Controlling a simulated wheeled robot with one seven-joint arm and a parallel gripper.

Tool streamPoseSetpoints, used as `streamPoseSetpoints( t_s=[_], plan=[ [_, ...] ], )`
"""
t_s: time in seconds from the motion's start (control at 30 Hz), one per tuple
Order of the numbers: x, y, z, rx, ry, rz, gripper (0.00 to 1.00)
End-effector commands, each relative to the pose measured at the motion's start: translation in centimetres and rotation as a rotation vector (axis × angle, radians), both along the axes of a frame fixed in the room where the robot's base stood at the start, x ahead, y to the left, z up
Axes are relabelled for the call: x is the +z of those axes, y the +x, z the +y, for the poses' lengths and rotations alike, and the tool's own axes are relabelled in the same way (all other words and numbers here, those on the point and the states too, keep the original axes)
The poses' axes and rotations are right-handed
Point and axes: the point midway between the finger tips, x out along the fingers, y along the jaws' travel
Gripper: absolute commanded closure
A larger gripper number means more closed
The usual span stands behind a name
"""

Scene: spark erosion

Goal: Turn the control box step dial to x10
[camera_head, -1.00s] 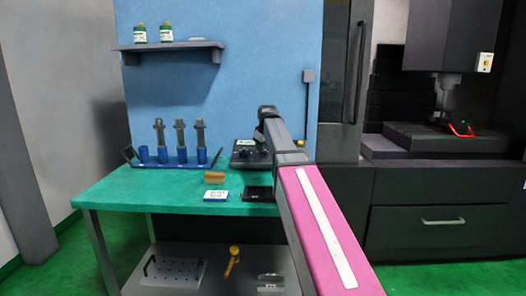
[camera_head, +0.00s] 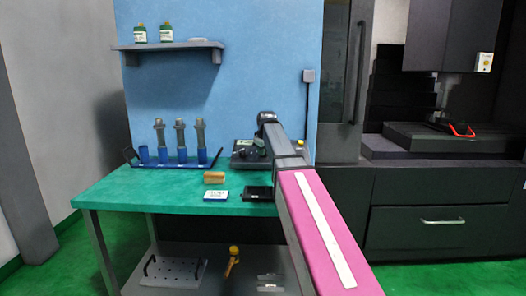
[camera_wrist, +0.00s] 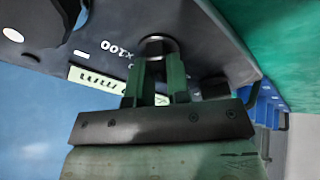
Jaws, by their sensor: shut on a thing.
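The control box (camera_head: 246,160) stands at the back right of the green bench, partly hidden behind my arm. In the wrist view its dark panel (camera_wrist: 55,40) fills the upper part, with a pale green display (camera_wrist: 92,78) and an "x100" mark. My gripper (camera_wrist: 157,70) is shut on the step dial (camera_wrist: 158,42), a round dark knob beside that mark. The fingers cover much of the dial. I cannot tell which mark it points to.
A rack (camera_head: 176,163) of blue holders stands left of the box. A wooden block (camera_head: 214,178), a white-and-blue card (camera_head: 216,195) and a black tray (camera_head: 259,193) lie along the bench front. A dark machine (camera_head: 440,140) stands to the right.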

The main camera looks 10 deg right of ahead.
Motion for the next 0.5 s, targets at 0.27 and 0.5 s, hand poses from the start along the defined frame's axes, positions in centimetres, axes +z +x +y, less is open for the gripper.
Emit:
streamPoseSetpoints(
  t_s=[0.27,0.5],
  plan=[
    [-0.03,-0.01,-0.02,-0.085,0.033,-0.006,1.00],
    [-0.02,0.01,-0.06,-0.255,0.102,-0.019,1.00]
  ],
)
